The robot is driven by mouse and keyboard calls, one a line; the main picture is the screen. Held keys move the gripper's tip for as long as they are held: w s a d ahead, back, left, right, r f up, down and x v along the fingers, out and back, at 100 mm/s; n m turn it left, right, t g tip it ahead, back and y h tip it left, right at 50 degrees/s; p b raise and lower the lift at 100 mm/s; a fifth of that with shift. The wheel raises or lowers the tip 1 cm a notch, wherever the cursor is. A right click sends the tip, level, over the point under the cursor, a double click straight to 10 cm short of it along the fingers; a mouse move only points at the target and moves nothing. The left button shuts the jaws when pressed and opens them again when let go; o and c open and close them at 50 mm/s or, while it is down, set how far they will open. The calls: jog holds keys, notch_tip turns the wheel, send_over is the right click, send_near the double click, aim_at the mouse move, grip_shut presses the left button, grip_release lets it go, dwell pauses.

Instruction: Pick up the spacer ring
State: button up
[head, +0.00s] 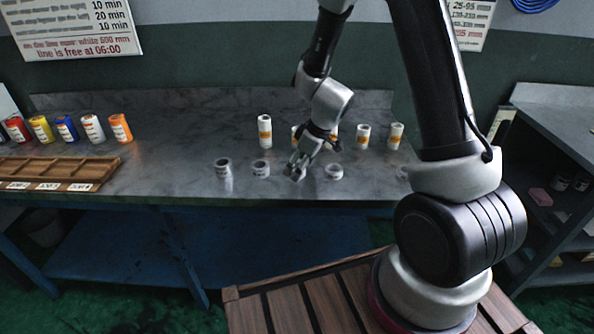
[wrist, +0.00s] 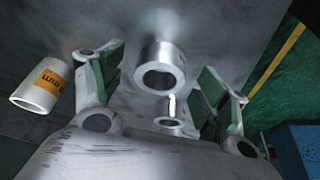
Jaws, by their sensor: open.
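Several short, hollow silver-grey rings stand in a row near the front of the grey bench: a taller one (head: 223,168), a lower one (head: 261,168) and one on the right (head: 333,172). I cannot tell which is the spacer ring. My gripper (head: 303,163) is low over the bench between the last two; its fingers partly hide what is under it. In the wrist view, my gripper (wrist: 161,82) is open. A hollow grey ring (wrist: 161,66) appears between its fingers, not gripped. A smaller grey ring (wrist: 170,122) shows below it.
White cylinders with orange bands (head: 265,131) stand behind the rings; one (wrist: 43,86) is beside the left finger in the wrist view. Coloured canisters (head: 66,128) and a wooden tray (head: 60,170) are at left. The bench between tray and rings is clear.

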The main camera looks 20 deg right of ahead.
jog(key=shift+w+a+f, duration=0.1)
jog(key=shift+f, duration=0.15)
jog(key=c, duration=1.2)
jog(key=shift+o, duration=0.2)
jog(key=shift+r, duration=0.1)
